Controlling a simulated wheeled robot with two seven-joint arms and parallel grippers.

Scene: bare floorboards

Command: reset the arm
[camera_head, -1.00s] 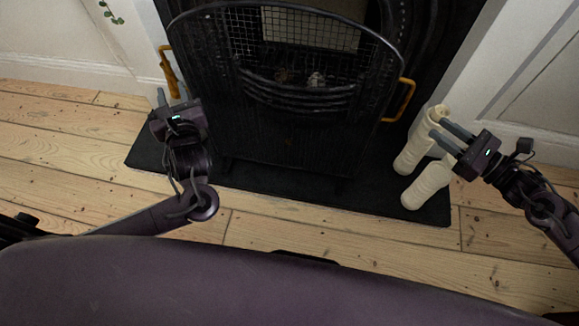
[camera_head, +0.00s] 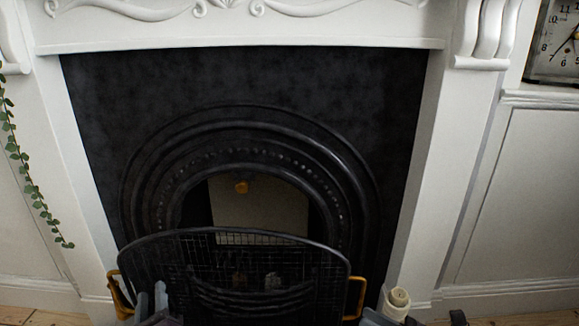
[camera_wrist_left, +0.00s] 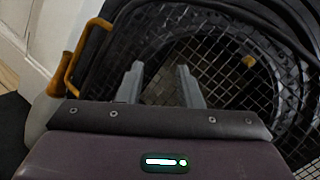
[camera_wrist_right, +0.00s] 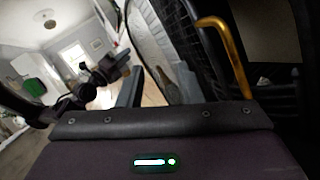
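My left gripper (camera_head: 151,301) shows at the bottom edge of the head view, in front of the left part of the black mesh fireguard (camera_head: 235,265). In the left wrist view its two grey fingers (camera_wrist_left: 159,85) are apart with nothing between them, facing the mesh. My right gripper (camera_head: 375,319) is only partly in the head view, at the bottom edge near the fireguard's right brass handle (camera_head: 357,298). In the right wrist view its fingers (camera_wrist_right: 159,88) are apart and empty, with a brass handle (camera_wrist_right: 226,50) to their right. Most of both arms is out of the head view.
A white mantel (camera_head: 240,28) surrounds the dark fireplace (camera_head: 250,85). A cream candle-like cylinder (camera_head: 398,298) stands right of the fireguard. A clock (camera_head: 560,45) is at the upper right and a trailing plant (camera_head: 28,180) at the left. Floorboards show in the bottom corners.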

